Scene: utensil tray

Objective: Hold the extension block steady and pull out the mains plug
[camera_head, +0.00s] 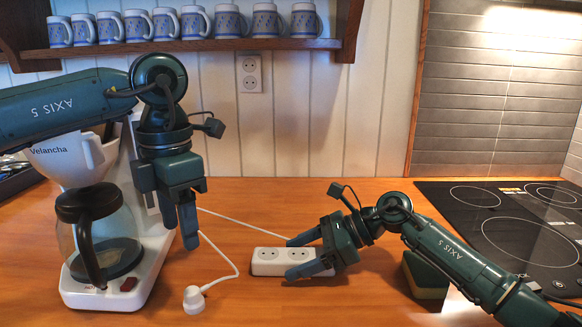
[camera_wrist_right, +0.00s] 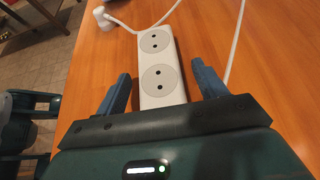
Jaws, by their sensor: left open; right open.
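The white extension block (camera_head: 268,262) lies on the wooden counter, and two empty round sockets show on it. It also shows in the right wrist view (camera_wrist_right: 162,60). My right gripper (camera_head: 304,254) is open, with one finger on each long side of the block; in the right wrist view (camera_wrist_right: 160,80) gaps show between the fingers and the block. The white mains plug (camera_head: 193,299) lies on the counter left of the block, apart from it, and also shows in the right wrist view (camera_wrist_right: 104,18). My left gripper (camera_head: 180,228) is open and empty, pointing down above the counter behind the plug.
A white coffee maker (camera_head: 145,270) with a glass jug (camera_head: 105,245) stands left of my left gripper. A sponge (camera_head: 426,278) lies by my right arm, and a black hob (camera_head: 500,225) is at right. A wall socket (camera_head: 249,73) is below the mug shelf (camera_head: 190,48).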

